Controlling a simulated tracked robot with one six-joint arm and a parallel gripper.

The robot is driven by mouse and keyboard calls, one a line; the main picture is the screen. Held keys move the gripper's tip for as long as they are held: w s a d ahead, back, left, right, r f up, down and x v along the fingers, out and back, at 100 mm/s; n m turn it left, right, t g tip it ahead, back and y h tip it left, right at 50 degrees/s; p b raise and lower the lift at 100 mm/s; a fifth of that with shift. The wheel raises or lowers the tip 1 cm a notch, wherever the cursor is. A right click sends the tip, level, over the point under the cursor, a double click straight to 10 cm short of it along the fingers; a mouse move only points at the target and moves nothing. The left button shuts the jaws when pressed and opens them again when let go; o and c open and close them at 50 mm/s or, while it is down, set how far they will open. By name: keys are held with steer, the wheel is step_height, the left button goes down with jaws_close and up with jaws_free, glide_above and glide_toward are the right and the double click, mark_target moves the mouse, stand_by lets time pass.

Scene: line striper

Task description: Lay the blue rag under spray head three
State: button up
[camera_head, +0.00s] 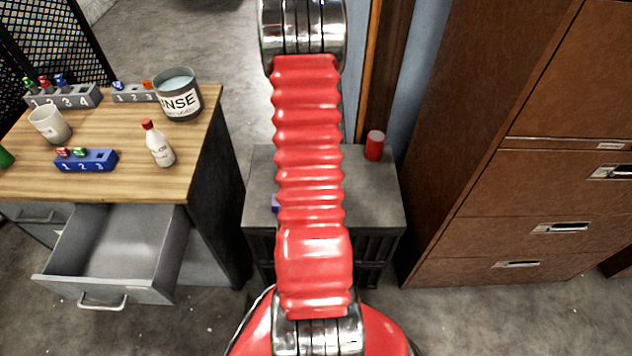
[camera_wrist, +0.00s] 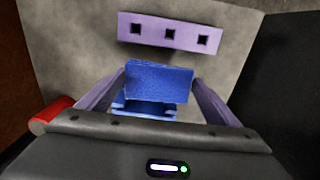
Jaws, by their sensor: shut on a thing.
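In the wrist view, my gripper (camera_wrist: 150,92) is shut on a blue, cloth-textured piece (camera_wrist: 158,80), which looks like the blue rag. A lower blue part (camera_wrist: 145,110) shows beneath its front face. The gripper is above a grey surface, with a purple bar (camera_wrist: 170,33) with three square dark holes ahead of it. No numbers are visible on this bar, and I cannot tell whether its holes are the spray heads. In the head view, my red arm hides the gripper and rag. A small purple patch (camera_head: 275,203) shows beside the arm on the grey cabinet.
A red can (camera_head: 375,145) stands on the grey cabinet (camera_head: 375,195); it also shows in the wrist view (camera_wrist: 50,114). The wooden bench (camera_head: 100,180) holds numbered racks, a rinse tub (camera_head: 178,95), a bottle (camera_head: 158,145) and a cup (camera_head: 50,125). Its drawer (camera_head: 110,250) is open. Brown cabinets stand right.

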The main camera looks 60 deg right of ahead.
steer(key=shift+f, duration=2.75)
steer(key=shift+f, duration=0.1)
steer(key=shift+f, duration=1.8)
steer(key=shift+f, duration=0.1)
steer(key=o, duration=0.9)
step_height(320, 180, up, 12)
steer(key=shift+r, duration=0.15)
